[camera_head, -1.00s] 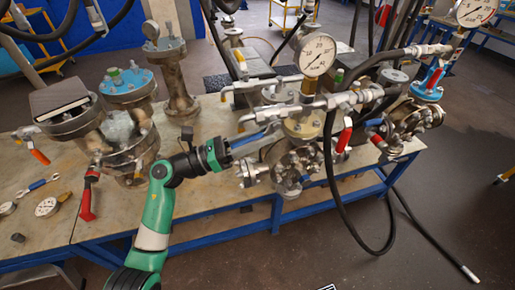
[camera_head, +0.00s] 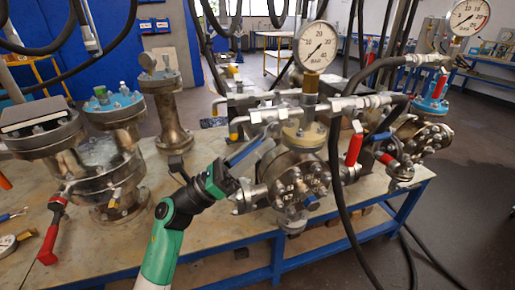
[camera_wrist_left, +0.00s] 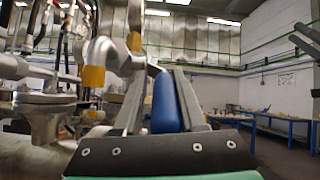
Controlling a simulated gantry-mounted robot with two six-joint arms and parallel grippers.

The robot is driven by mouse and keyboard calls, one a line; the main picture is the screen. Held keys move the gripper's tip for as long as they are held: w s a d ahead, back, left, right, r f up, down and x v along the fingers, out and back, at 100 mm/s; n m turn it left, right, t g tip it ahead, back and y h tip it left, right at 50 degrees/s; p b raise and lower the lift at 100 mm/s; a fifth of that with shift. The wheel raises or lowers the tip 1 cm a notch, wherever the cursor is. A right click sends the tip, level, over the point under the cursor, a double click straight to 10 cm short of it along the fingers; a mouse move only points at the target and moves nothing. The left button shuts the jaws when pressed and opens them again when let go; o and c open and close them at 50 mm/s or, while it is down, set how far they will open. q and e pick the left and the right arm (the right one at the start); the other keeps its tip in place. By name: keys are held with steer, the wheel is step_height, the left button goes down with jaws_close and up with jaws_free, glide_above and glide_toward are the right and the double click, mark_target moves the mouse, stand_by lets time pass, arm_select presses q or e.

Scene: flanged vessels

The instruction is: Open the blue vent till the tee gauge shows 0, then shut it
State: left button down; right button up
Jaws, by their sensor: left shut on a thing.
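The blue vent's lever (camera_head: 243,153) lies on the left side of the tee assembly, slanting down toward my left gripper (camera_head: 229,168). My left gripper is shut on this blue lever. In the left wrist view the blue lever (camera_wrist_left: 166,102) shows between the two fingers (camera_wrist_left: 164,112). The tee gauge (camera_head: 316,46) stands upright above the brass fitting, with a white dial marked in BAR. Its needle seems to lean toward the lower left, but the exact reading is too small to tell. My right gripper is not in view.
A flanged vessel (camera_head: 308,178) sits below the tee. A red-handled valve (camera_head: 354,150) and a black hose (camera_head: 336,170) are to its right. A second gauge (camera_head: 468,17) stands far right. Another red lever (camera_head: 48,243) is at left.

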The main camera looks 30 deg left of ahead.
arm_select(q)
steer(key=shift+s+d+r+m+h, duration=0.25)
steer(key=shift+r+m+h, duration=0.05)
steer(key=shift+r+h, duration=0.1)
steer(key=c, duration=0.9)
jaws_free()
steer(key=shift+o, duration=1.2)
steer(key=shift+f, duration=0.2)
steer(key=shift+f, duration=0.1)
steer(key=shift+a, duration=0.1)
steer(key=shift+a+f, duration=0.15)
steer(key=shift+f, duration=0.05)
steer(key=p+v, duration=0.1)
steer(key=v, duration=1)
steer(key=shift+s+p, duration=0.25)
steer(key=shift+p, duration=0.1)
